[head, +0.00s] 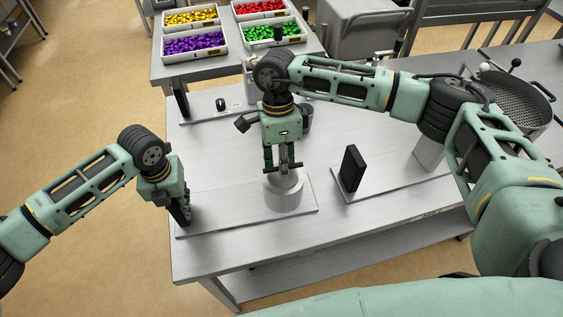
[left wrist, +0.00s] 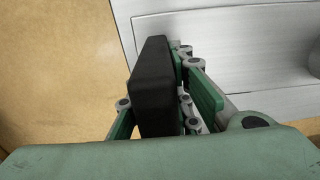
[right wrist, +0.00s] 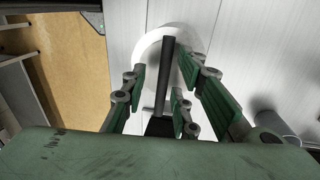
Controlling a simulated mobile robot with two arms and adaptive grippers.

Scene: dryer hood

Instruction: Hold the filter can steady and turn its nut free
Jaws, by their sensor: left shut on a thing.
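The filter can (head: 285,194), a short pale grey cylinder, stands on a thin metal plate (head: 240,217). A dark crossbar (head: 297,166) sits above it; I take it for the nut's handle. In the right wrist view the crossbar (right wrist: 166,75) runs over the can's pale round rim (right wrist: 148,48). My right gripper (head: 278,158) points down over the can, its fingers apart on either side of the bar with visible gaps. My left gripper (head: 184,215) is shut on an upright black block (left wrist: 154,90) at the plate's left end. The nut itself is hard to make out.
Another plate with an upright black block (head: 352,168) lies to the right. A third plate (head: 205,108) with a black block is at the back left. Bins of coloured pieces (head: 195,45) and a perforated round basket (head: 515,95) stand behind. The table's front is clear.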

